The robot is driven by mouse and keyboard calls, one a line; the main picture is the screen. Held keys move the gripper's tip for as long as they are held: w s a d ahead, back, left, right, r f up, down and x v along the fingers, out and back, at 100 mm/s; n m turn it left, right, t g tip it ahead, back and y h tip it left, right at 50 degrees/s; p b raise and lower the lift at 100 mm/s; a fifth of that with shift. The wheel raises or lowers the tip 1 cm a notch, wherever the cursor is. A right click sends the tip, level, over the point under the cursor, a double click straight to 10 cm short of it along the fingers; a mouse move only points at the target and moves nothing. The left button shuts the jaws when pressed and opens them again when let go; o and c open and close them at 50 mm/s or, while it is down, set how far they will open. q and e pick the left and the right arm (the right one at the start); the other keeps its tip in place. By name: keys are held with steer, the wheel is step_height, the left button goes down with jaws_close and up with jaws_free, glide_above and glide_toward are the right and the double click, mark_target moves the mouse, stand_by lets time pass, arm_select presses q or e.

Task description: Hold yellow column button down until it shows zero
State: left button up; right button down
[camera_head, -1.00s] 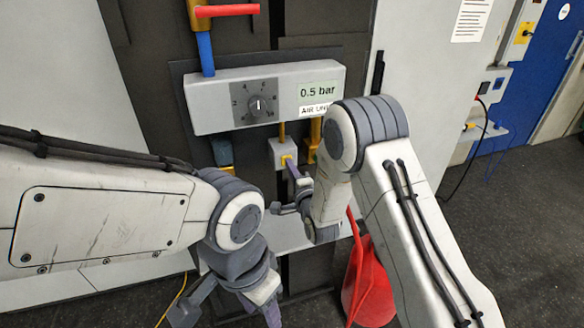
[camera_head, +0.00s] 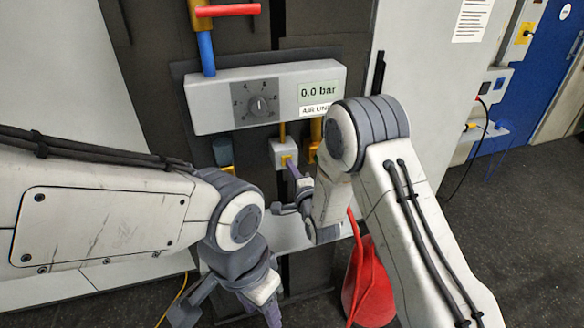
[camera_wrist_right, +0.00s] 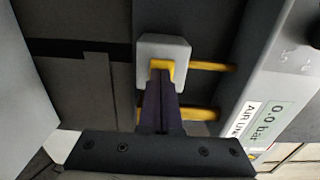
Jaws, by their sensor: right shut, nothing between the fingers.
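The yellow button (camera_head: 285,161) sits on a small grey box (camera_head: 278,149) below the air unit. In the right wrist view the yellow button (camera_wrist_right: 155,65) shows around the tips of my right gripper (camera_wrist_right: 162,78). My right gripper (camera_head: 291,168) is shut and empty, its tips against the button, covering most of its face. The display (camera_head: 319,94) on the air unit reads 0.0 bar, and it also reads so in the right wrist view (camera_wrist_right: 270,122). My left gripper (camera_head: 272,314) hangs at the lower left, away from the button, partly cut off by the picture edge.
The grey air unit (camera_head: 220,101) with its dial (camera_head: 258,105) is above the button. A red-handled valve (camera_head: 227,10) tops a blue pipe. A red can (camera_head: 369,290) stands behind my right arm. Yellow pipes join the small box and the unit.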

arm_select(q)
steer(key=shift+f, duration=0.1)
arm_select(e)
steer(key=shift+w+a+r, duration=0.2)
steer(key=shift+w, duration=0.05)
stand_by(0.4)
arm_select(q)
steer(key=shift+s+d+f+b, duration=0.2)
steer(key=shift+d+f+b, duration=0.05)
steer(key=shift+f+b, duration=0.3)
steer(key=shift+s+d+f+b, duration=0.15)
steer(key=shift+d+f+b, duration=0.1)
steer(key=shift+f+b, duration=0.3)
arm_select(e)
steer(key=v, duration=1.4)
steer(key=shift+s+d, duration=0.2)
steer(key=shift+s, duration=0.05)
steer(key=shift+f, duration=0.15)
